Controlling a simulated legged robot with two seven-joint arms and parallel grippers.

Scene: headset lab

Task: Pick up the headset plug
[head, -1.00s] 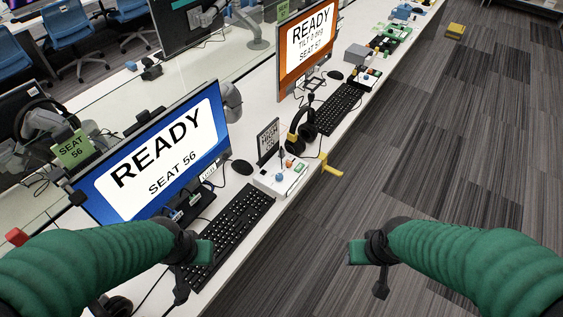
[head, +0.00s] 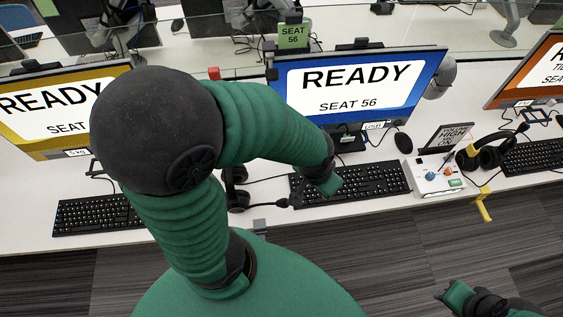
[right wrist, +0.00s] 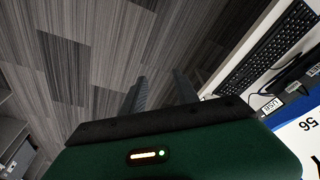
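A thin dark cable ending in a small black piece, which looks like the headset plug (head: 283,203), lies at the front left of the seat 56 keyboard (head: 375,184). It runs from a black headset (head: 238,199), partly hidden behind my left arm. My left gripper (head: 331,187) hangs over the left part of that keyboard, right of the plug and apart from it. Its fingers are too small and covered to read. My right gripper (head: 452,296) is low at the right, over the floor. In the right wrist view its two fingers (right wrist: 160,95) stand apart with nothing between them.
The blue seat 56 monitor (head: 357,82) stands behind the keyboard. A white control box (head: 435,178), a mouse (head: 403,143) and another headset (head: 490,155) are to its right. A yellow bracket (head: 483,207) juts from the desk's front edge. Open carpet lies in front.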

